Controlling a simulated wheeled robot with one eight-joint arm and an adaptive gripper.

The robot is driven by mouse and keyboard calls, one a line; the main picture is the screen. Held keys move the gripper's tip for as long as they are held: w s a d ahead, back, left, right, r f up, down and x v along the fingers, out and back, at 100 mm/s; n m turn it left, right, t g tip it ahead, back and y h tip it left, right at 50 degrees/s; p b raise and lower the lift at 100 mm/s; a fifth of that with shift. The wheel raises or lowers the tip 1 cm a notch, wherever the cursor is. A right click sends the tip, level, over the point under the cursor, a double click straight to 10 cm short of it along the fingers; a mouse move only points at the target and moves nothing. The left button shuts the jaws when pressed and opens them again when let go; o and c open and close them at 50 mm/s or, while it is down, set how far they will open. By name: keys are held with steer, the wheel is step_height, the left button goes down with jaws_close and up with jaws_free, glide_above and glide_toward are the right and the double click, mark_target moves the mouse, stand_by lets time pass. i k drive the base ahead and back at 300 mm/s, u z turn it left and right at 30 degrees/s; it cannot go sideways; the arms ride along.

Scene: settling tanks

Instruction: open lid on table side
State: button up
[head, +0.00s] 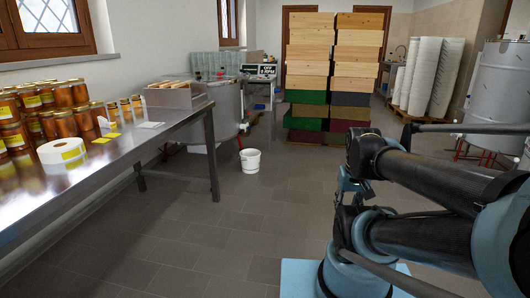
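A round steel tank (226,106) stands on the floor just past the far end of the steel table (180,128). Its top is seen at a low angle and partly hidden by the table and a box on it; I cannot make out a lid or whether one is open. My arm comes in from the right. My gripper (347,190) seems to be the small blue-grey part at the arm's far end, pointing down over the floor, well to the right of the tank and apart from it. Its fingers are too small and covered to read.
Jars (70,95), a roll of labels (62,150) and a wooden-topped metal box (175,97) stand on the table. A white bucket (250,160) is on the floor by the tank. Stacked wooden boxes (358,60) stand behind. The middle floor is clear.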

mark_target(198, 78)
steer(key=u, duration=0.1)
steer(key=i, duration=1.05)
steer(key=u, duration=0.45)
steer(key=i, duration=1.15)
steer(key=u, duration=0.55)
steer(key=i, duration=0.95)
steer(key=u, duration=0.2)
steer(key=k, duration=1)
steer(key=z, duration=0.65)
steer(key=i, duration=1.6)
steer(key=u, duration=0.45)
